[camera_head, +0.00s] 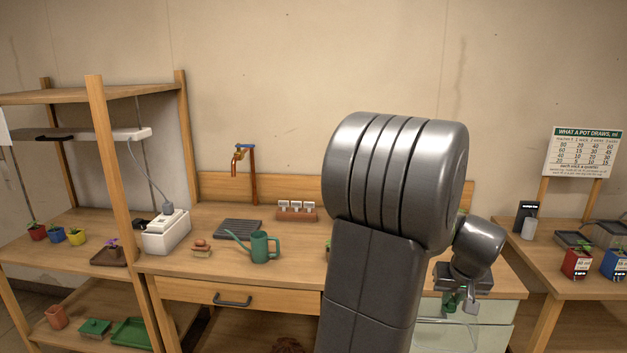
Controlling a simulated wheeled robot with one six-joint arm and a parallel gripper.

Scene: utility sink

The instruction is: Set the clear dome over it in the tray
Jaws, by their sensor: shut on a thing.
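My gripper (460,301) hangs at the lower right, in front of the bench's pale green drawers. It is shut on a small see-through thing (449,303), which looks like the clear dome; its outline is faint and partly covered by the fingers. A dark brown tray (107,262) with a small purple-leaved plant (113,248) sits on the left shelf. Another dark tray (570,239) lies on the right table, with clear box-like covers (608,233) beside it. I cannot tell which tray is meant. My gripper is apart from both.
A green watering can (262,247), a white power box (167,234) and a grey slatted mat (238,229) stand on the bench. Red (575,264) and blue (615,265) pots stand at the right table's front. My arm hides the bench's middle right.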

